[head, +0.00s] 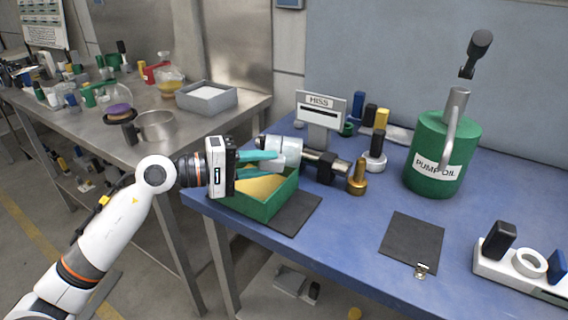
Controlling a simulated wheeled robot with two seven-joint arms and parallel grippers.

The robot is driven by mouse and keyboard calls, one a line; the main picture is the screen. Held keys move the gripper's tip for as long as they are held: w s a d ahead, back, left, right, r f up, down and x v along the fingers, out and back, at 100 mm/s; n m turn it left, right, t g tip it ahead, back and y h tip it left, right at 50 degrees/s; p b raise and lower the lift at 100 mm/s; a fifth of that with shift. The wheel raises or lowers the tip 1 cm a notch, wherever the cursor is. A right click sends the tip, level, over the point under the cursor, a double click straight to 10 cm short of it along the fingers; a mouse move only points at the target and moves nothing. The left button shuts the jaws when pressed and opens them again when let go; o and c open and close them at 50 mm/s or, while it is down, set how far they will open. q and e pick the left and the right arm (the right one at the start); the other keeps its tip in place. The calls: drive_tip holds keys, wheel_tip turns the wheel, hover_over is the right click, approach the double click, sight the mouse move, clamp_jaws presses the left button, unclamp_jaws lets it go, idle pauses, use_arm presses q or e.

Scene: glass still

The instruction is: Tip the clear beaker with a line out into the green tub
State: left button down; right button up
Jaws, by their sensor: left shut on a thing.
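My left gripper (272,161), with teal fingers, is shut on the clear beaker (284,148). The beaker looks pale and is tipped well over to its side, above the far part of the green tub (262,208). The fingers hide part of the beaker, and I cannot make out its line or what is in it. The green tub stands on a dark mat near the left edge of the blue table, with a yellowish inside. My right gripper is not in view.
A HISS sign (320,101) on a grey post and a brass-coloured fitting (357,176) stand close behind and right of the beaker. A green PUMP OIL can (441,152) stands further right. A dark square mat (412,241) lies bare in front of it.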

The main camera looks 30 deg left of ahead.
use_arm(q)
drive_tip(key=shift+b, duration=0.4)
drive_tip(key=shift+s+a, duration=0.15)
drive_tip(key=shift+a, duration=0.2)
drive_tip(key=shift+b, duration=0.3)
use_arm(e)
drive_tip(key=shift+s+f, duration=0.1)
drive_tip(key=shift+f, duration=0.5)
use_arm(q)
drive_tip(key=shift+f, duration=0.2)
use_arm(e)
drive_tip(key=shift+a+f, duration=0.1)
